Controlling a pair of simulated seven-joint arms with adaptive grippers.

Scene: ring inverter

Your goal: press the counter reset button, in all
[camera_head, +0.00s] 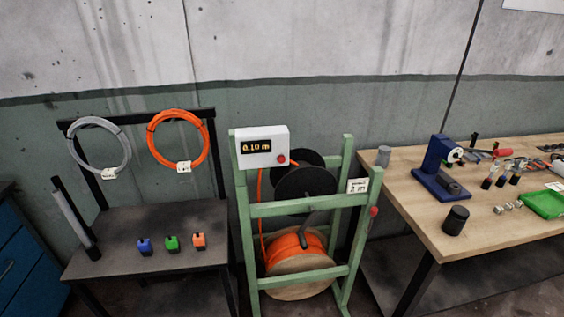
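A white counter box (262,136) is mounted at the top left of a green reel stand (285,209). Its dark display (257,147) reads 0.10 m in yellow digits. A small red button (281,158) sits at the lower right of the box face, beside the display. An orange cable (261,207) runs down from near the box to the orange cable drum (298,249) low in the stand. Neither of my grippers is in view, and nothing covers the box or the button.
A black reel (305,184) and a crank (307,226) are on the stand, with a "2 m" card (357,186) at its right. A wooden bench (420,205) with tools stands right. A dark table (150,224) with coloured blocks and hanging cable coils stands left.

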